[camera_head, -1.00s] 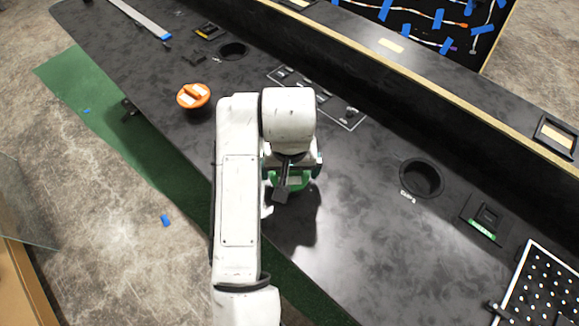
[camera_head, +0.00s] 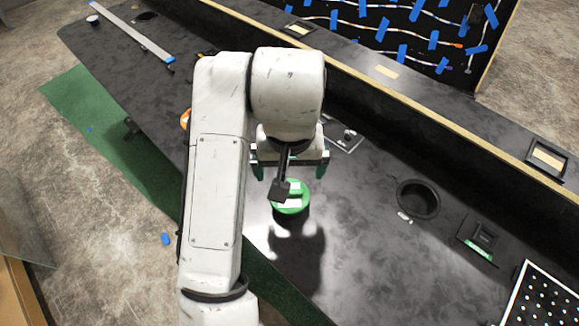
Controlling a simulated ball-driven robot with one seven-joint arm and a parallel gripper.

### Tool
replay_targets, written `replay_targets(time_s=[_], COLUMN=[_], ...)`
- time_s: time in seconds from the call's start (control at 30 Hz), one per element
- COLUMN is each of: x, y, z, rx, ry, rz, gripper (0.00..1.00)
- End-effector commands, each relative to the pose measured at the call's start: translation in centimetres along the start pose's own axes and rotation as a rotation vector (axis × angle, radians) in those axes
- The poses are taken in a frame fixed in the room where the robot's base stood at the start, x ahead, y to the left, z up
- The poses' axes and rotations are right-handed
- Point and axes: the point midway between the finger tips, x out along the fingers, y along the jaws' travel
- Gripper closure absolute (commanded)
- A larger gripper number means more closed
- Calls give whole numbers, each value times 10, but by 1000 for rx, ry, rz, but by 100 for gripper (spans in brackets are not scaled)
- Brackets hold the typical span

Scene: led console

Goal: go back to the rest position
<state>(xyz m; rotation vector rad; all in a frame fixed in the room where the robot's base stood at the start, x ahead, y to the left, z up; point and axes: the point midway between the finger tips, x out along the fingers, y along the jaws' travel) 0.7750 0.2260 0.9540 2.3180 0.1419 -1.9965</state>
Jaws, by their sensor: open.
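My gripper (camera_head: 289,172) is open, with its two green-tipped fingers spread apart and nothing seen between them. It hangs over the black console (camera_head: 345,235). A round green knob-like piece (camera_head: 292,204) with a pale top sits on the console just below it in the picture, apart from the fingers. A dark part of my wrist hides some of the green piece. An orange piece (camera_head: 185,119) is mostly hidden behind my white arm.
A round black hole (camera_head: 418,199) and a small square fitting with a green label (camera_head: 481,240) are to the right. A perforated panel (camera_head: 545,300) fills the lower right corner. A raised ledge (camera_head: 400,85) runs along the back, below a board with blue tape (camera_head: 400,30).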

Motion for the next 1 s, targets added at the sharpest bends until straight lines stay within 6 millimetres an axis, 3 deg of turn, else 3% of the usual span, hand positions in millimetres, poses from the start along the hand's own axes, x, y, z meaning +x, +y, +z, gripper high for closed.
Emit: replay_targets(time_s=[0.4, 0.53, 0.67, 0.77, 0.9, 1.0], x=[0, -2, -6, -10, -12, -12], y=[0, 19, 74, 130, 200, 241], z=[0, -5, -13, -14, 1, 22], rx=[0, 18, 60, 90, 111, 115], ry=[0, 17, 66, 109, 144, 148], rz=[1, 23, 89, 156, 235, 275], gripper=[0, 0, 0, 0, 0, 0])
